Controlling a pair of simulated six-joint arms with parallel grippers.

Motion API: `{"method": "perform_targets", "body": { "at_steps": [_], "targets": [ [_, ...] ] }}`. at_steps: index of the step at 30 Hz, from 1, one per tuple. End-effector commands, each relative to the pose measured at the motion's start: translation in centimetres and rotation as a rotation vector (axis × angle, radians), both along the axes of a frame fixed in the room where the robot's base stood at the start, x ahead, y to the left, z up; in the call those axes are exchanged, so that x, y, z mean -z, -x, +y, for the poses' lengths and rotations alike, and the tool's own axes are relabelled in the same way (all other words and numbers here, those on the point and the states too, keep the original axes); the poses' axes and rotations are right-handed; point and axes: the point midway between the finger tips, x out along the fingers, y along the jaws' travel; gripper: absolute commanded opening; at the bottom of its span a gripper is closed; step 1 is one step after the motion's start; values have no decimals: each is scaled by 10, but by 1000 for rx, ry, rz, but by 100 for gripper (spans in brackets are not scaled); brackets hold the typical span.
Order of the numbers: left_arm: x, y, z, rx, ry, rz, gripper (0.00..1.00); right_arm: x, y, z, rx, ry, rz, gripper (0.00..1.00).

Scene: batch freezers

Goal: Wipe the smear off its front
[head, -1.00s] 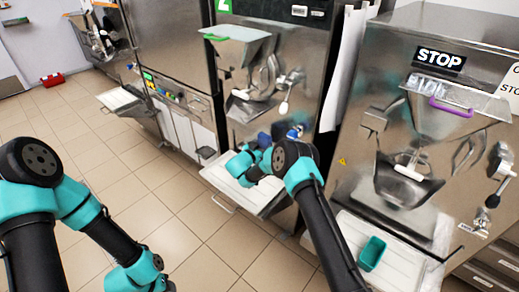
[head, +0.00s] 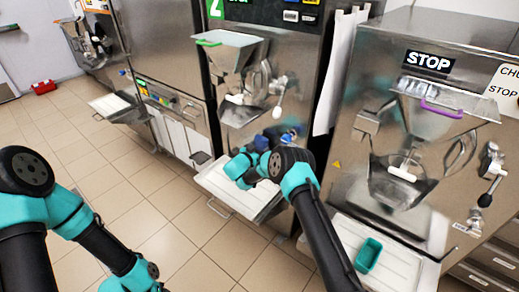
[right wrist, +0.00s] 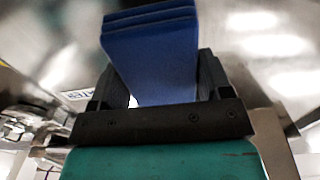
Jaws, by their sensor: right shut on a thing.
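The batch freezer marked 2 (head: 265,50) has a shiny steel front with a hopper, spout and lower tray. My right gripper (head: 283,137) is close to this front, above the tray, partly hidden by my own wrist. In the right wrist view (right wrist: 160,82) it is shut on a blue folded cloth or pad (right wrist: 152,45), which stands out past the fingers towards reflective steel. I cannot tell whether the cloth touches the steel. I cannot make out a smear; reflections, my arm and the cloth cover parts of the front. My left gripper is out of view.
A freezer with a STOP sign (head: 428,62) stands at the right, with a teal container (head: 368,255) on its tray. A white sheet (head: 341,75) hangs between the two freezers. Freezer 2's white tray (head: 225,190) juts out under my right wrist.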

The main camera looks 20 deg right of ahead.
Motion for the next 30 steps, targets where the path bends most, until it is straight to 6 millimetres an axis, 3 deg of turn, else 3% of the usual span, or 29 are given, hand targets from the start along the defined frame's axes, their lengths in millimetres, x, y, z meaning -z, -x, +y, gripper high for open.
{"method": "perform_targets", "body": {
  "at_steps": [30],
  "targets": [
    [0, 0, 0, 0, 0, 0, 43, 0, -9, -13, 1, 0, 0, 53]
  ]
}}
